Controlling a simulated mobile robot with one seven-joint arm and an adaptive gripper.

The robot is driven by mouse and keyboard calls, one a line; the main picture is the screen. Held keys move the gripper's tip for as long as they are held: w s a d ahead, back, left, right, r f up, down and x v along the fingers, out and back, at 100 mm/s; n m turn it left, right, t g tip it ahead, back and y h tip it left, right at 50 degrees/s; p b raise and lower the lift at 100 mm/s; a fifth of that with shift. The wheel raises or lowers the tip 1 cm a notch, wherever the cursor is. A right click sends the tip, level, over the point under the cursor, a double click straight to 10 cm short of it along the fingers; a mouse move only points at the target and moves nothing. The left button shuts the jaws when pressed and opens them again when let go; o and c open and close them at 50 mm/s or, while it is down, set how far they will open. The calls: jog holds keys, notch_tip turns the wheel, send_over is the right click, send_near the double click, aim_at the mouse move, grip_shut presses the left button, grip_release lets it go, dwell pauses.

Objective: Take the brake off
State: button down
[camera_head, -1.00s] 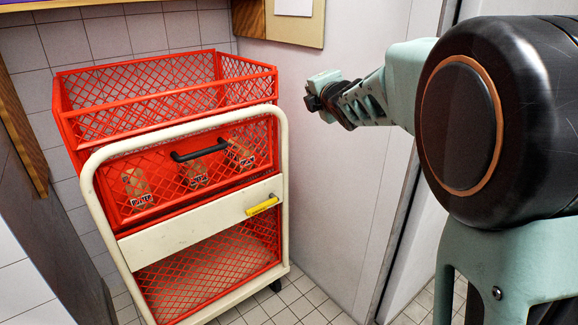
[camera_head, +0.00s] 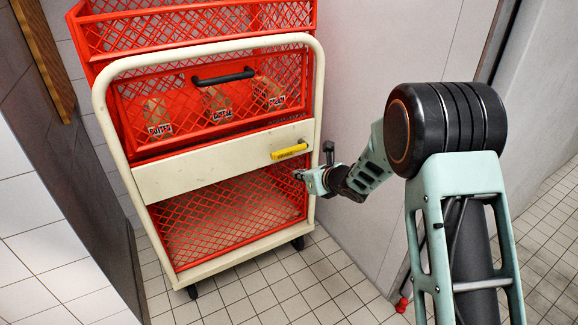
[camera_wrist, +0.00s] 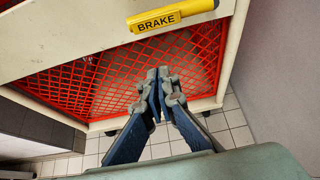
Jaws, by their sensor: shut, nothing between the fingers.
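The brake is a yellow lever (camera_head: 289,151) on the cream panel of the red cart, near its right side. In the wrist view the lever (camera_wrist: 158,18) carries the word BRAKE and slants slightly, its right end higher. My gripper (camera_head: 299,175) is just below and right of the lever in the head view, apart from it. In the wrist view my gripper (camera_wrist: 158,82) has its fingers together and empty, in front of the red mesh below the lever.
The cart (camera_head: 140,183) has a cream tube frame, a black handle (camera_head: 224,76) and a mesh basket holding several labelled packages (camera_head: 157,112). Walls stand close on the left and behind.

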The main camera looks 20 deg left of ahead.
aim_at(287, 149)
dwell(0.3)
jog(key=b+x, duration=0.1)
jog(key=x, duration=0.9)
jog(key=r, duration=0.4)
jog(key=shift+w+a+r, duration=0.1)
jog(key=shift+w+a, duration=0.2)
jog(key=shift+a, duration=0.05)
